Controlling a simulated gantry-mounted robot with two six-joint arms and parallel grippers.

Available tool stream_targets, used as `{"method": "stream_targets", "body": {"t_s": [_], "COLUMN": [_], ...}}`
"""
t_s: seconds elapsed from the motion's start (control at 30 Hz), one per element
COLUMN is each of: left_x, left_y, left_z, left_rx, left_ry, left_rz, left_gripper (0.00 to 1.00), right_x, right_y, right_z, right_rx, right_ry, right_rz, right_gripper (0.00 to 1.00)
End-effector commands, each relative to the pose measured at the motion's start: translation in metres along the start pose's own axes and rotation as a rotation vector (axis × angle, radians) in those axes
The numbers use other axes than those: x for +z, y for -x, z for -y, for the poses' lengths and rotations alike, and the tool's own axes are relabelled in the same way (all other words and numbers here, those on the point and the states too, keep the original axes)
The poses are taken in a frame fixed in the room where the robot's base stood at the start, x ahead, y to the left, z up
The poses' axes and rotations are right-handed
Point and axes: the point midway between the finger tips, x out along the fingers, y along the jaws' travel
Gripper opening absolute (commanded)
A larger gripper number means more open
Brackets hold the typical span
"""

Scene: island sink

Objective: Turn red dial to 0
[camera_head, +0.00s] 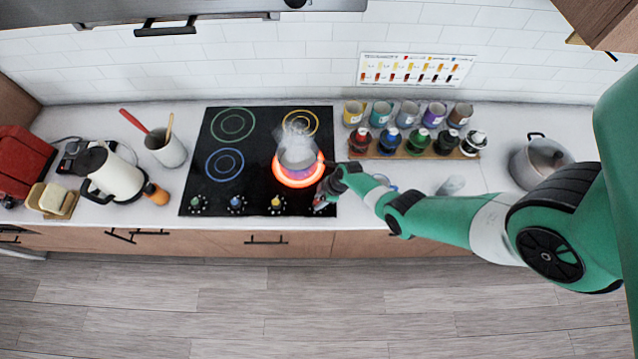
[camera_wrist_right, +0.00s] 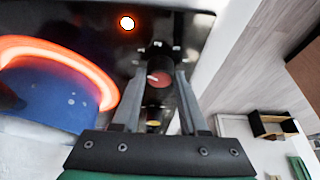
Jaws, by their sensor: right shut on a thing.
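The red dial (camera_wrist_right: 159,79) is a dark knob with a red face at the front right corner of the black cooktop. My right gripper (camera_wrist_right: 157,90) has its two fingers on either side of it and is shut on it. In the head view the right gripper (camera_head: 325,193) reaches in from the right, and the dial (camera_head: 319,207) is mostly hidden by it. The front right burner (camera_head: 281,175) glows orange-red under a steaming pot (camera_head: 298,153). A small lit indicator (camera_wrist_right: 127,23) shows near the dial in the wrist view. My left gripper is not in view.
Other dials with green, blue and yellow marks line the cooktop's (camera_head: 258,190) front edge to the left. A rack (camera_head: 400,155) of several jars stands right, with a lidded pot (camera_head: 541,160) beyond. A kettle (camera_head: 115,175) and utensil crock (camera_head: 168,153) stand left.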

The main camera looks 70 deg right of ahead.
Motion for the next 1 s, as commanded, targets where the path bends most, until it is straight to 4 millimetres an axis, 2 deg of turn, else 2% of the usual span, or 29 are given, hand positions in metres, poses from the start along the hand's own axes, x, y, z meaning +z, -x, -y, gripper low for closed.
{"method": "stream_targets", "body": {"t_s": [0.3,0.5,1.0], "left_x": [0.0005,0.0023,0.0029], "left_y": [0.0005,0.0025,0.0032], "left_z": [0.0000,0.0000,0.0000], "left_rx": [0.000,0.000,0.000], "left_ry": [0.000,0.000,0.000], "left_rz": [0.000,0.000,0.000], "left_gripper": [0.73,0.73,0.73], "right_x": [0.0015,0.0016,0.0011], "right_y": [-0.0019,-0.0020,-0.0004], "right_z": [-0.0028,-0.0029,-0.0029], "right_rx": [-0.093,-0.130,-0.151], "right_ry": [0.228,0.319,0.376], "right_rz": [0.004,0.005,0.005], "right_gripper": [0.00,0.00,0.00]}}
